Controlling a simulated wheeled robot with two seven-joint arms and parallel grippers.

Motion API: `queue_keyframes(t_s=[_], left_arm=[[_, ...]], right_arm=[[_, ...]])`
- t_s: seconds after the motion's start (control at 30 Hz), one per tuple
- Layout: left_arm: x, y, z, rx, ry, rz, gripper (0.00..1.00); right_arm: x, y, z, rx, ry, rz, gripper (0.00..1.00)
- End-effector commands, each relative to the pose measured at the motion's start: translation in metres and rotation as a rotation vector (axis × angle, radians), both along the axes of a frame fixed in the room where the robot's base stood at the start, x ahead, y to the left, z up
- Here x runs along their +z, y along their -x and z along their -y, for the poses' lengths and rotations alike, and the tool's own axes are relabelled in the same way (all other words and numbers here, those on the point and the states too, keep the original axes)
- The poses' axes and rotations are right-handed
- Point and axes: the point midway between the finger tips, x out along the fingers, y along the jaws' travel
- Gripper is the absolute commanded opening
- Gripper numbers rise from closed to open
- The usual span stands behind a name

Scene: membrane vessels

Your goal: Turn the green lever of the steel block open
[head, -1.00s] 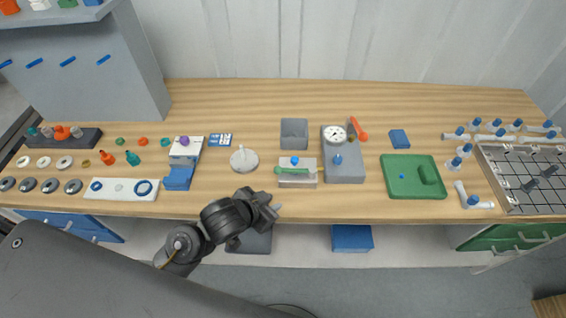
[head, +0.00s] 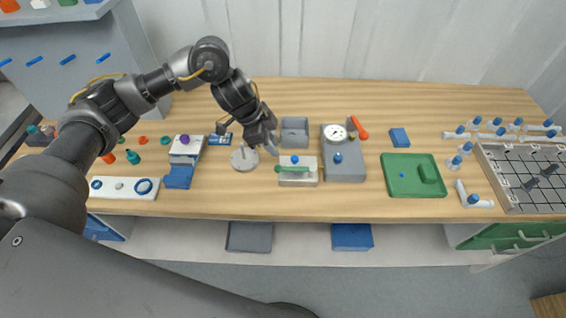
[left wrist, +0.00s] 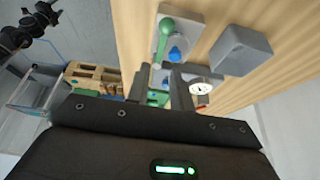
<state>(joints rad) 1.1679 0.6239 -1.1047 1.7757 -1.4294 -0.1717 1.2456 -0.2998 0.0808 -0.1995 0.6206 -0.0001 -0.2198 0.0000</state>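The steel block (head: 298,180) stands near the front of the bench, with a blue knob (head: 295,160) on top. Its green lever (head: 292,169) lies lengthwise across the block, parallel to the bench's front edge. In the left wrist view the block (left wrist: 193,17), the lever (left wrist: 180,27) and the blue knob (left wrist: 175,54) are near the top, beyond the fingertips. My left gripper (head: 274,147) is behind and left of the block, above the bench. Its fingers (left wrist: 163,70) are apart with nothing between them. It does not touch the lever. My right gripper is not seen.
A grey open box (head: 294,143) stands just behind the block. A round white base (head: 244,160) with a peg is on the left. The bench in front is clear.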

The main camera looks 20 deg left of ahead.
Motion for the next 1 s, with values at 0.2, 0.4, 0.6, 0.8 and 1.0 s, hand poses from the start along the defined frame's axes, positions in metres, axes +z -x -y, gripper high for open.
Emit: queue_keyframes(t_s=[0.2, 0.4, 0.6, 0.8, 1.0], left_arm=[[0.006, -0.001, -0.013, 0.023, -0.031, -0.03, 0.23], [-0.009, -0.002, -0.006, 0.021, -0.026, -0.03, 0.23], [-0.044, -0.005, 0.008, 0.022, -0.025, -0.033, 0.23], [-0.073, -0.009, 0.02, 0.022, -0.027, -0.03, 0.23], [-0.09, -0.011, 0.027, 0.02, -0.028, -0.025, 0.23]], right_arm=[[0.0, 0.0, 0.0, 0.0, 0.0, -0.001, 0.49], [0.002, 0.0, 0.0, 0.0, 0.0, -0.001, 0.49], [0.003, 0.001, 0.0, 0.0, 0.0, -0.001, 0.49], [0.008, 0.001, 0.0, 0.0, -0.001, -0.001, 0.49], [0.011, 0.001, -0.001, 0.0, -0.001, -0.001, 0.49]])
